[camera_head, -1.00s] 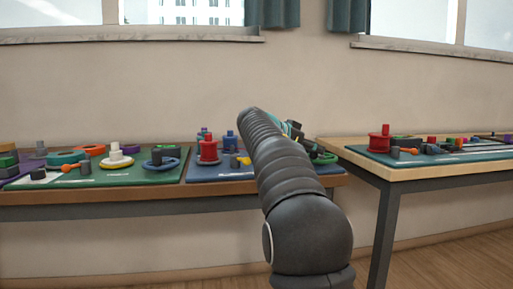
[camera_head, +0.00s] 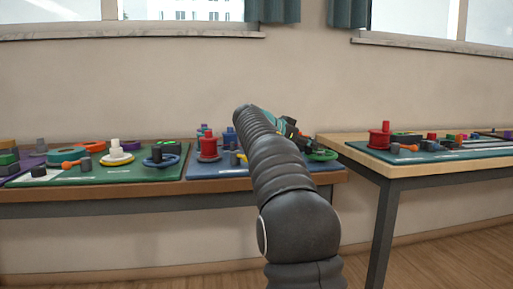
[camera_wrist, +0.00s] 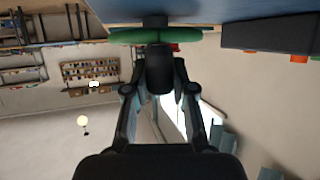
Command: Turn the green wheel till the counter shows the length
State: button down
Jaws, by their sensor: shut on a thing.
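The green wheel (camera_head: 322,155) lies on the blue mat at the right end of the left table, in the head view. In the wrist view the wheel (camera_wrist: 150,36) shows edge-on at the top, with a dark knob (camera_wrist: 159,70) standing out from it. My gripper (camera_wrist: 160,86) is shut on this knob, one finger on each side. In the head view my arm hides part of the wheel's surroundings. No counter reading can be made out in either view.
A red spool (camera_head: 208,147) and a yellow part stand on the blue mat (camera_head: 210,171) left of my arm. A green mat (camera_head: 120,174) with several parts lies further left. Another table (camera_head: 400,172) with a red spool and other parts stands right, across a gap.

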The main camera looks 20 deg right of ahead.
jog(key=c, duration=0.9)
grip_release()
jog(key=shift+a, duration=0.15)
jog(key=w+v, duration=0.1)
jog(key=v, duration=1)
jog(key=s+a+f+n+t+y+p, duration=0.1)
jog(key=s+a+f+n+y+p, duration=0.1)
jog(key=s+a+f+n+y, duration=0.2)
jog(key=s+a+f+n+t+y+p, duration=0.2)
jog(key=s+a+f+n+y, duration=0.3)
jog(key=s+a+f, duration=0.5)
jog(key=s+a+f+n+t+y+p, duration=0.1)
jog(key=s+a+f+n+y+p, duration=0.2)
jog(key=s+a+f+n, duration=0.5)
jog(key=shift+s+a+f+t+y, duration=0.1)
jog(key=shift+s+f+y, duration=0.2)
jog(key=shift+s, duration=1.9)
jog(key=shift+s+d+f+t+y, duration=0.1)
jog(key=shift+s+f+y, duration=0.2)
jog(key=shift+s, duration=1.9)
jog(key=shift+s+a+f+t+y, duration=0.1)
jog(key=shift+s+f+y, duration=0.15)
jog(key=shift+s, duration=2)
